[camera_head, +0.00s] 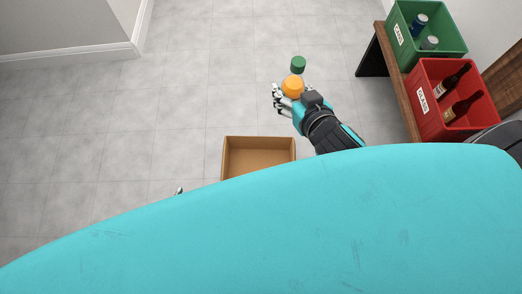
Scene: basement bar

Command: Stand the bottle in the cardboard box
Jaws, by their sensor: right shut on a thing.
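The cardboard box (228,160) stands open on the floor in the middle of the view. Its front part is hidden behind my turquoise body. Its visible inside looks empty. My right gripper (284,92) is shut on the orange bottle (293,85), beyond the box and a little to its right. A green cap-like piece shows just past the orange part; I cannot tell how the two join. The bottle is clear of the box. Only a small tip of my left gripper (179,191) shows, left of the box; its jaws are hidden.
A wooden bench (398,85) stands at the right. It bears a green crate (438,48) with cans and a red crate (462,122) with brown bottles. The tiled floor left of and beyond the box is clear up to the wall at the upper left.

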